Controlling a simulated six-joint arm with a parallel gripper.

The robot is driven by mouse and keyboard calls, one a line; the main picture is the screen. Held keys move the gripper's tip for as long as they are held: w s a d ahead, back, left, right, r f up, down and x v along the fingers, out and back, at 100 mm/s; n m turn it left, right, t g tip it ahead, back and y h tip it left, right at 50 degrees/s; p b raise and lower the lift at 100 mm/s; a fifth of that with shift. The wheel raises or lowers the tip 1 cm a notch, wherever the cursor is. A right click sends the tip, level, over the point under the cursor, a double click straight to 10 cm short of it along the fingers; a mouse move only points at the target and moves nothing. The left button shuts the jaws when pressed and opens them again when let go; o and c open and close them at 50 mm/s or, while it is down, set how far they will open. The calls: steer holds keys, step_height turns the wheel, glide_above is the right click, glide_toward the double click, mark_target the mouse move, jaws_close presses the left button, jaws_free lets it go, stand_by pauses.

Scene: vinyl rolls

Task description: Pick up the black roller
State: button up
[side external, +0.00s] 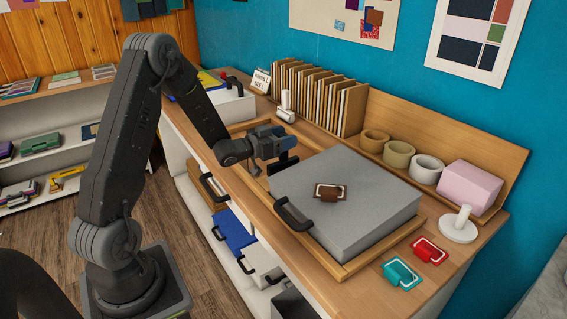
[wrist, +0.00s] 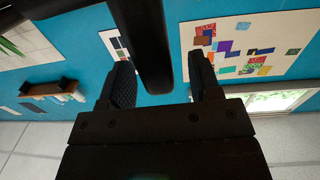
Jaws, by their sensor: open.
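My gripper (side external: 283,160) is open, held level above the left end of the wooden tray, beside the grey slab. In the wrist view my gripper (wrist: 162,85) has its two dark fingers apart, with a black bar (wrist: 151,45) between and beyond them. I cannot tell whether this bar is the black roller or touches a finger.
Upright boards (side external: 320,98), round pots (side external: 427,168) and a pink block (side external: 470,187) line the back.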

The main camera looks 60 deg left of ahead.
jaws_close()
stand_by(0.5)
steer(key=shift+r, duration=0.15)
steer(key=shift+r, duration=0.6)
step_height(320, 180, up, 3)
steer(key=shift+r, duration=0.1)
steer(key=s+a+r, duration=0.6)
steer(key=s+a, duration=0.1)
steer(key=s, duration=0.2)
steer(key=shift+a+r, duration=0.15)
steer(key=shift+r, duration=0.05)
